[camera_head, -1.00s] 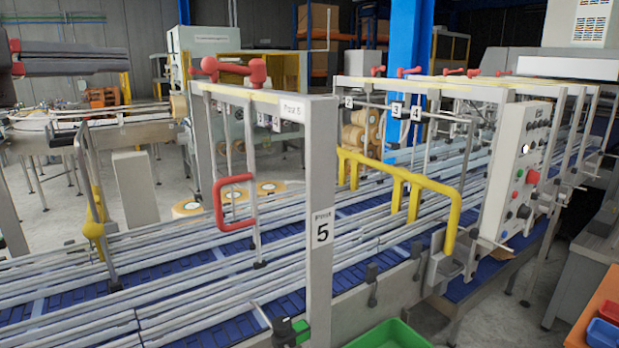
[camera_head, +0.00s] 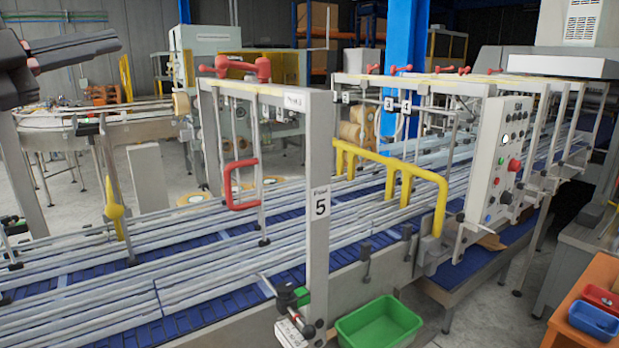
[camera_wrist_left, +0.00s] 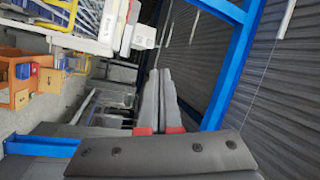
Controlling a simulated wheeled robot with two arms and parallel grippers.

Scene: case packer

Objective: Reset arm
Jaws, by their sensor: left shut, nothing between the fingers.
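My left gripper (camera_head: 116,40) shows at the upper left of the head view, dark grey with a red part near its base. It points to the right, raised in the air in front of the back wall and apart from the conveyor. In the left wrist view its two grey fingers (camera_wrist_left: 160,74) lie together, shut and empty, with red pieces at their base. My right gripper is in neither view.
A blue-belted conveyor (camera_head: 225,303) with metal rails crosses the view. A post marked 5 (camera_head: 318,255), a yellow guard (camera_head: 400,168) and a control panel (camera_head: 497,165) stand along it. A green bin (camera_head: 380,328) is at the front. Orange table (camera_head: 560,322) at right.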

